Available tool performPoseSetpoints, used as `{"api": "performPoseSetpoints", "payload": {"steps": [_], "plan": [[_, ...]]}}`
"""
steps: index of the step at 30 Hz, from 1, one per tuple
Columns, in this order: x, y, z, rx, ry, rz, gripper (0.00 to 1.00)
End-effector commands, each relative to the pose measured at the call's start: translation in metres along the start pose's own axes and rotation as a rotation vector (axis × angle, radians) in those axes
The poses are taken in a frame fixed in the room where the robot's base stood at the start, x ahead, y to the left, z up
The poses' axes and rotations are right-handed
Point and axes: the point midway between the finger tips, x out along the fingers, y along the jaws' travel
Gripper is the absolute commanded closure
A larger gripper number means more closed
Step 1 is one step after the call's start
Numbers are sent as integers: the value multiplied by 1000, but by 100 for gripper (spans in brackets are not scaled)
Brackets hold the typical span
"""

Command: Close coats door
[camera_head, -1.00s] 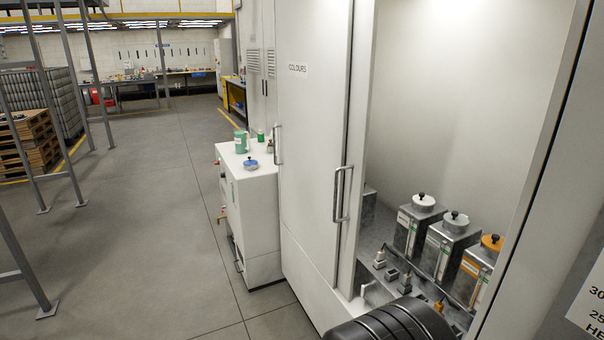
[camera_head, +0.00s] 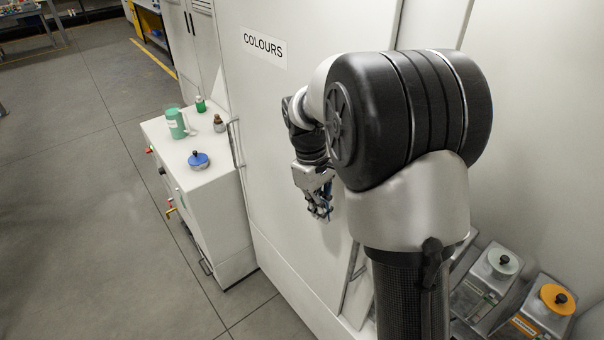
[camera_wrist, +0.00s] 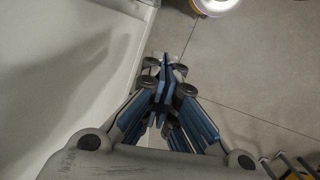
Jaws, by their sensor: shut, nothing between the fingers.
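My gripper (camera_head: 320,212) is shut and empty, pointing down in front of the white door. In the wrist view my gripper's closed blue-and-grey fingers (camera_wrist: 166,75) are beside a white panel (camera_wrist: 60,60), with floor below. Whether they touch the panel I cannot tell.
Metal containers with a white lid (camera_head: 502,262) and an orange lid (camera_head: 556,298) stand inside the open bay. Left, a low white cabinet (camera_head: 180,160) holds a green mug (camera_head: 176,123), a blue-lidded pot (camera_head: 199,160) and small bottles. The grey floor (camera_head: 80,190) is clear at left.

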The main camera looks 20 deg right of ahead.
Motion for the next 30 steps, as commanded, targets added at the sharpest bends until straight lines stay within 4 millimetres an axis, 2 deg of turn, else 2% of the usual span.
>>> {"api": "performPoseSetpoints", "payload": {"steps": [6, 13, 25, 30], "plan": [[20, 19, -14, -68, -69, -29, 100], [44, 20, -14, -77, -79, -34, 100], [126, 17, -7, -76, -79, -35, 100], [128, 20, 17, -74, -76, -32, 100]]}}
